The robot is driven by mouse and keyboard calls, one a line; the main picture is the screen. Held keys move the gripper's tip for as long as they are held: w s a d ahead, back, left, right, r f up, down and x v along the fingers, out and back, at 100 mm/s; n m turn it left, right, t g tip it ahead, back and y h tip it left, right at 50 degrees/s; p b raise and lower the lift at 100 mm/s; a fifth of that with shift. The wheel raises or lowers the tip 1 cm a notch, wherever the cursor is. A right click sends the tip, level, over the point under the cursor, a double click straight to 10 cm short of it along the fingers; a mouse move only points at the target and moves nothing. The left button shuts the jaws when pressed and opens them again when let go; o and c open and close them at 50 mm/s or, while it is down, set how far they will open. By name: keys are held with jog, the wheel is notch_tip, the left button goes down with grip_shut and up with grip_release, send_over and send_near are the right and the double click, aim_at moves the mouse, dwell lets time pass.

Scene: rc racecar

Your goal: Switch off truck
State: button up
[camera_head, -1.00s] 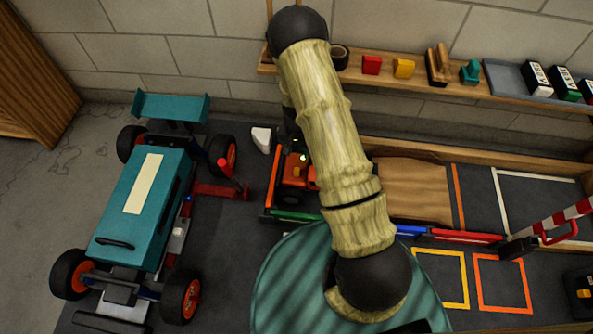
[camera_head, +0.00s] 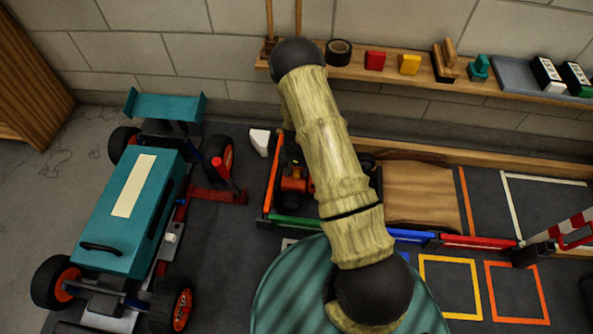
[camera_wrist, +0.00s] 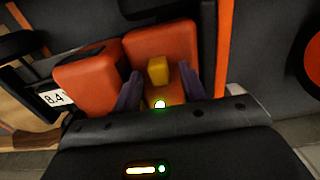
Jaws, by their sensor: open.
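The orange truck (camera_head: 295,186) sits in a bay behind my arm, which hides much of it in the head view. In the wrist view the truck's orange body (camera_wrist: 160,42) is close, with a "8.4" label (camera_wrist: 54,98) at left. A small yellow block (camera_wrist: 158,70), which looks like a switch, stands on it. A green light (camera_wrist: 160,104) glows just below the block. My gripper (camera_wrist: 159,78) is open, its dark fingers on either side of the yellow block. I cannot tell whether they touch it. My gripper is hidden in the head view.
A teal car (camera_head: 130,205) with big wheels stands at the left, and a red stand (camera_head: 220,180) is beside it. A wooden shelf (camera_head: 400,85) runs along the wall. Low coloured rails (camera_head: 470,242) and a wooden ramp (camera_head: 415,195) lie right of the truck.

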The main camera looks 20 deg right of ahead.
grip_shut()
jog(key=shift+w+a+r+p, duration=0.2)
jog(key=shift+w+a+p, duration=0.2)
jog(key=shift+a+p, duration=0.45)
jog(key=shift+w+a+f, duration=0.15)
jog(key=shift+w+a, duration=0.05)
jog(key=shift+a, duration=0.3)
grip_release()
notch_tip(320, 180, up, 17)
jog(key=p, duration=1)
jog(key=shift+r, duration=0.2)
jog(key=shift+r, duration=0.1)
